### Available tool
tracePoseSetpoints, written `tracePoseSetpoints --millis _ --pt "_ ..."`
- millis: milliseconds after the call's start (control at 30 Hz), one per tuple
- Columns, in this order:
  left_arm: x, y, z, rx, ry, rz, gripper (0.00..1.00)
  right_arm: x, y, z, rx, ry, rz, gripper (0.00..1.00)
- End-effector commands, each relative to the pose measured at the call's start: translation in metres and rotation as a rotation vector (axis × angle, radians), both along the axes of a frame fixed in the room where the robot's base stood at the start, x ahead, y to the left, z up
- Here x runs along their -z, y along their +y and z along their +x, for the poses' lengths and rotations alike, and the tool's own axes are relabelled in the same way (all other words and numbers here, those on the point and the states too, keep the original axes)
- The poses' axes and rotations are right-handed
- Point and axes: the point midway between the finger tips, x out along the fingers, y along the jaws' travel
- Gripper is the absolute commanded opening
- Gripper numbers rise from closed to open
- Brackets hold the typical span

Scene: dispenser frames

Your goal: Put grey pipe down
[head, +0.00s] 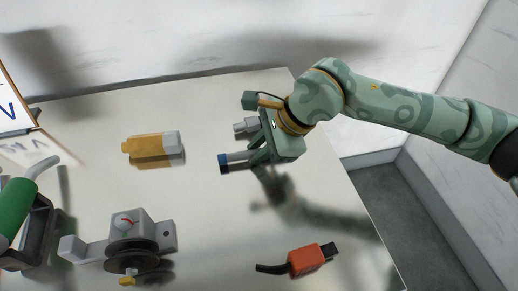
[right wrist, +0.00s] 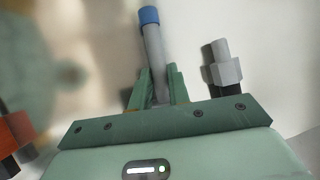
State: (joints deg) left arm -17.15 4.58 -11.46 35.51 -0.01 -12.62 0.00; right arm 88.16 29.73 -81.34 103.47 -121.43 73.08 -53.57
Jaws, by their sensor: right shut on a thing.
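The grey pipe (head: 238,158) with a blue end is held in my right gripper (head: 257,160) over the right part of the table (head: 210,210). In the right wrist view the grey pipe (right wrist: 155,50) sticks out away from me between the two green fingers (right wrist: 160,88), blue end outermost. The right gripper is shut on it. The gripper's shadow falls on the table beside it, apart from the hand. I cannot tell the exact height of the pipe above the table. My left gripper is not in view.
A grey stepped fitting (right wrist: 224,68) lies close beside the right gripper. A yellow and grey block (head: 153,148) lies left of it. A grey device with a dark disc (head: 135,245) and a green cylinder (head: 16,210) are at left. An orange plug-like part (head: 310,258) lies at front right. The table's middle is clear.

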Motion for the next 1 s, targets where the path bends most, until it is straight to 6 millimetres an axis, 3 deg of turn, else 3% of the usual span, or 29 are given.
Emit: tracePoseSetpoints --millis 267,300,733,1000 --pt "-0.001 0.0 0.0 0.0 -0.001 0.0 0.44 0.002 0.0 0.0 0.001 0.001 -0.003 0.0" --pt "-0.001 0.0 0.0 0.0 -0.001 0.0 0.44 0.002 -0.001 0.0 0.001 0.001 -0.003 0.27" --pt "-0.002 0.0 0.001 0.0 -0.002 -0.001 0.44 -0.002 -0.001 -0.001 0.0 0.003 -0.005 0.27" --pt "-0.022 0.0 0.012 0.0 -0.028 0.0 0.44 -0.052 -0.028 -0.008 0.003 -0.004 -0.005 0.27"
